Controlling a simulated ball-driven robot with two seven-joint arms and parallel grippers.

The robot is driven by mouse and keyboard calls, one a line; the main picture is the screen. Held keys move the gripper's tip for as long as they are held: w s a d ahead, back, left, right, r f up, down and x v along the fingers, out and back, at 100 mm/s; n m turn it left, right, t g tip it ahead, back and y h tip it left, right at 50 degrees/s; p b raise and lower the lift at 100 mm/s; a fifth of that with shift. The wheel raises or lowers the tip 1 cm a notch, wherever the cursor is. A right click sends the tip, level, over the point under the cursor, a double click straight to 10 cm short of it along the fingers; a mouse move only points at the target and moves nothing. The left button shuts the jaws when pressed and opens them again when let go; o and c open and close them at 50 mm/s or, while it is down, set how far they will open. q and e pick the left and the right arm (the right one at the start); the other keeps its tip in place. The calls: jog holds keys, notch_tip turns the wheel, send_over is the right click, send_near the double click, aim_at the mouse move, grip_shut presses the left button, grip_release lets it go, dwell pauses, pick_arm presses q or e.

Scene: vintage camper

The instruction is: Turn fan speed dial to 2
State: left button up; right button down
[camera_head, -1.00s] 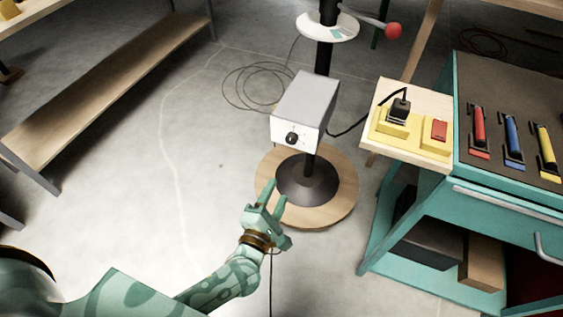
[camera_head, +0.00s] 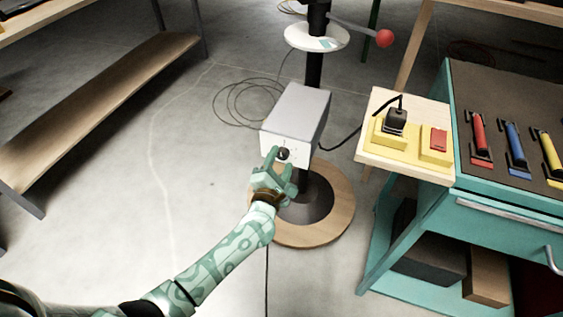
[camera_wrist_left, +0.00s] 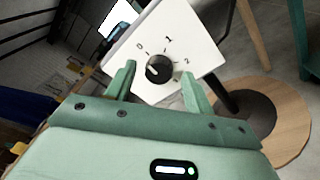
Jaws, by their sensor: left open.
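The fan speed dial is a round black knob (camera_head: 283,154) on the white front face of a grey box (camera_head: 299,104) on a black post. In the left wrist view the dial (camera_wrist_left: 159,68) has the numbers 0, 1 and 2 around it. A pale mark shows on the knob's left side, nearest the 0; its exact setting is hard to tell. My green left gripper (camera_head: 281,162) is open just in front of the box. In the left wrist view its fingers (camera_wrist_left: 158,70) stand on either side of the knob, apart from it. My right gripper is out of view.
The post stands on a round wooden base (camera_head: 325,235). A white disc (camera_head: 317,37) and a red-knobbed lever (camera_head: 384,38) sit above the box. A teal workbench (camera_head: 450,190) with a yellow switch block (camera_head: 435,143) is at right.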

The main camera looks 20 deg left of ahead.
pick_arm(q)
jog(key=shift+w, duration=0.35)
jog(key=c, duration=1)
